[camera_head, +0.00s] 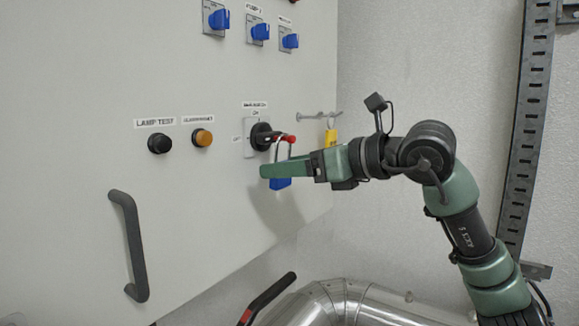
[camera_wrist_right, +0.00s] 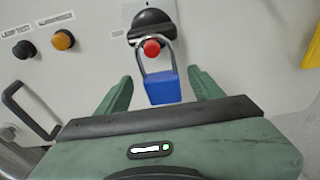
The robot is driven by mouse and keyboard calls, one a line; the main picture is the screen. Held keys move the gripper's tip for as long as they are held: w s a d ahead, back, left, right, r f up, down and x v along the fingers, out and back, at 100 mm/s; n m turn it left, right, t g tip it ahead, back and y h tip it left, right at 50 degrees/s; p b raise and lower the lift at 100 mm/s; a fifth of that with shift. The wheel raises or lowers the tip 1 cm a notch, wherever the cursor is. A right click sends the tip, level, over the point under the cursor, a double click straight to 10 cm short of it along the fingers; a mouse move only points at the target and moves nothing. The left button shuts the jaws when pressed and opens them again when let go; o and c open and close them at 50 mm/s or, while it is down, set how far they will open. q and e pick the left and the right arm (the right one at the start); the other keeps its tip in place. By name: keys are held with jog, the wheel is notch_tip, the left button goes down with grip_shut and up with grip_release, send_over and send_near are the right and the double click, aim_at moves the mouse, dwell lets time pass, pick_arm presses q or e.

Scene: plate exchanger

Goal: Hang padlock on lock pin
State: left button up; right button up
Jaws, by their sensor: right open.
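The blue padlock (camera_wrist_right: 163,88) hangs upright, and its silver shackle goes around the red-tipped lock pin (camera_wrist_right: 151,47) in the right wrist view. The pin sticks out of the black rotary main switch (camera_wrist_right: 152,22). In the head view the padlock body (camera_head: 281,184) shows partly below my right gripper (camera_head: 264,171), and the red pin tip (camera_head: 290,138) shows above it. My right gripper is open, with one finger on each side of the padlock in the right wrist view (camera_wrist_right: 160,73); a gap shows on both sides. My left gripper is not in view.
A yellow tag or padlock (camera_head: 331,137) hangs on a hook rail (camera_head: 318,116) at the cabinet's right side. A black lamp-test button (camera_head: 160,143), an amber button (camera_head: 202,138) and a black door handle (camera_head: 130,245) are to the left. Silver pipes (camera_head: 350,302) lie below.

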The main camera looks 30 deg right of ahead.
jog(key=b+v, duration=0.3)
jog(key=v, duration=0.4)
jog(key=shift+s+d, duration=0.15)
jog(key=shift+s, duration=0.25)
